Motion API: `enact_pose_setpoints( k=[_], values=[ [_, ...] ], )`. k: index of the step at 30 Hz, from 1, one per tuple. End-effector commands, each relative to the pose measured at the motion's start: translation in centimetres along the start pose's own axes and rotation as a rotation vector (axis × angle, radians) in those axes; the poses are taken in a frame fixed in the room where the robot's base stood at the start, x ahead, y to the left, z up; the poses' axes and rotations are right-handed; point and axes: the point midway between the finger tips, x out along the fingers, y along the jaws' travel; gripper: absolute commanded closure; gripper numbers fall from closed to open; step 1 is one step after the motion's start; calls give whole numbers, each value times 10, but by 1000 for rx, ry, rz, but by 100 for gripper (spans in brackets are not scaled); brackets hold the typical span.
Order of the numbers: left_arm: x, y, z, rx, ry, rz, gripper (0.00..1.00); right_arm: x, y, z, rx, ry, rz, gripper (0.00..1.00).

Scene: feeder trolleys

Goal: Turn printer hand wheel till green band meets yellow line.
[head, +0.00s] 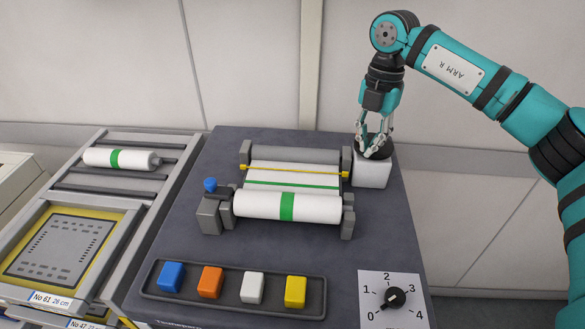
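The printer (348,220) stands on a dark table, with a white paper web (290,180) running over it. A thin green band (292,185) crosses the web. It lies a little nearer to me than the yellow line (295,171), with white paper between them. The black hand wheel (383,154) sits on a pale block at the printer's right. My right gripper (374,149) points down with its fingers around the wheel and appears closed on it; the fingers partly hide it. My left gripper is not in view.
A white roll with a green stripe (261,207) sits at the printer's front. A tray (318,298) holds blue, orange, white and yellow blocks. A numbered dial (394,298) is at front right. A feeder trolley (135,188) with another roll (100,157) stands left.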

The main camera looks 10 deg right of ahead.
Motion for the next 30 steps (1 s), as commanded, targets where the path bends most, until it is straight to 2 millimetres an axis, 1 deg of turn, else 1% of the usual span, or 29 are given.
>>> enact_pose_setpoints(
  k=[1,3,12,21,30],
  values=[
    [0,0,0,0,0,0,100,3,-2,1,4,1,-7,100],
    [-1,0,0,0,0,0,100,2,-1,2,4,0,-7,100],
    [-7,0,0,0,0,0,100,2,11,4,5,-1,-7,100],
    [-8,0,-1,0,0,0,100,2,12,5,5,-1,-6,100],
    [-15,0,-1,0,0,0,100,1,22,11,4,-1,-5,100]
  ],
)
